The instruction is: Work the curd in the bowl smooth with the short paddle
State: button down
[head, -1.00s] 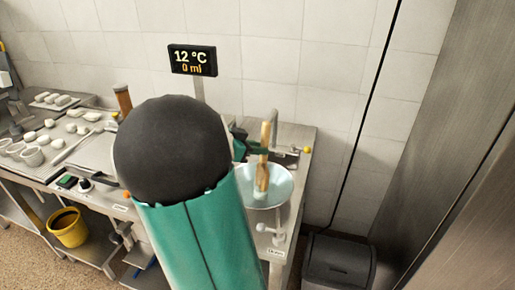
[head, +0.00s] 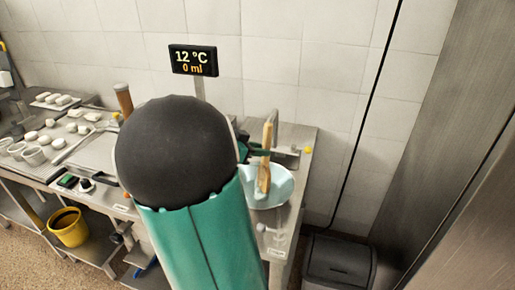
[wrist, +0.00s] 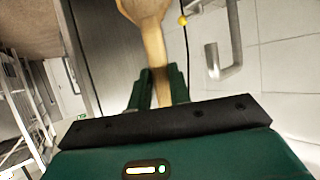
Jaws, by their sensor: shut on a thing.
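A wooden paddle (head: 267,158) stands nearly upright over the pale blue bowl (head: 284,190) in the head view, its lower end inside the bowl. My gripper (wrist: 159,90) is shut on the paddle's handle in the wrist view, where the broad wooden part (wrist: 145,10) shows at the top edge. In the head view my arm hides most of the gripper and the bowl's left side. Pale material shows in the bowl, but I cannot tell its texture.
Trays with white pieces (head: 75,128) lie at left. A yellow bucket (head: 68,227) stands below the counter. A dark bin (head: 340,262) is at lower right.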

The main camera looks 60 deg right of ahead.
jog(key=shift+w, duration=0.15)
jog(key=shift+w+d+f, duration=0.15)
jog(key=shift+w+d, duration=0.2)
jog(key=shift+w, duration=0.1)
jog(key=shift+s+a, duration=0.55)
jog(key=shift+s, duration=0.2)
jog(key=shift+w, duration=0.1)
jog(key=shift+w+d, duration=0.4)
jog(key=shift+w, duration=0.15)
jog(key=shift+s+a, duration=0.1)
jog(key=shift+s, duration=0.05)
jog(key=shift+s+a, duration=0.5)
jog(key=shift+s, duration=0.15)
